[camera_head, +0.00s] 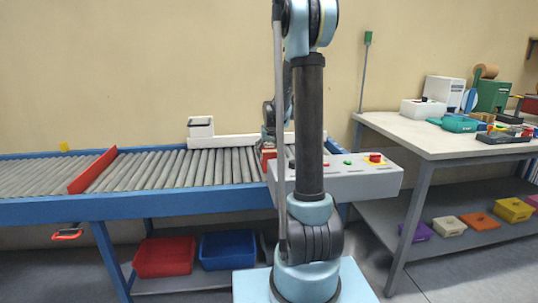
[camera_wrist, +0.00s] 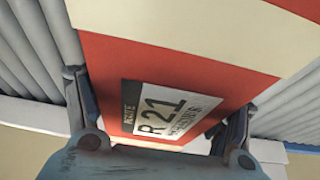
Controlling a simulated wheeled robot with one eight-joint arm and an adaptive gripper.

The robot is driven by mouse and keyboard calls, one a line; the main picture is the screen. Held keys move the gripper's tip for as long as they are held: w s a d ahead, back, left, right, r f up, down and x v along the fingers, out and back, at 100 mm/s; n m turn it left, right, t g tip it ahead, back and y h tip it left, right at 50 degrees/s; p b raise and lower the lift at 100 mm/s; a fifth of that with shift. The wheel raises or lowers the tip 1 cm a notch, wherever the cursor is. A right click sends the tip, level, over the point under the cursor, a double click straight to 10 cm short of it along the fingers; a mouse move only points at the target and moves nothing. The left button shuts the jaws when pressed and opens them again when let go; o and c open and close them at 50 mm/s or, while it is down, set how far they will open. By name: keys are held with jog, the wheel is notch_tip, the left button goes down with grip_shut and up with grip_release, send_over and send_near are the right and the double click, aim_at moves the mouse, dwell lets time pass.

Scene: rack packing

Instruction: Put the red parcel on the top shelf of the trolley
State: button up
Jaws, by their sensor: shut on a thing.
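The red parcel (camera_wrist: 110,60) with a cream band and a white label fills the middle of the wrist view. My gripper (camera_wrist: 158,108) is shut on it, one finger at each side. In the head view a small red part of the parcel (camera_head: 268,153) shows at my gripper (camera_head: 270,140), over the roller conveyor; my arm and a grey control box hide the rest. I cannot tell whether it touches the rollers. No trolley can be made out.
The roller conveyor (camera_head: 160,170) has a red divider (camera_head: 92,172) across it. The grey control box (camera_head: 335,182) stands at its front right. A red bin (camera_head: 165,257) and a blue bin (camera_head: 228,250) sit below. A cluttered workbench (camera_head: 440,150) stands right.

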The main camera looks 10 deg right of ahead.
jog(key=o, duration=2)
jog(key=shift+o, duration=0.2)
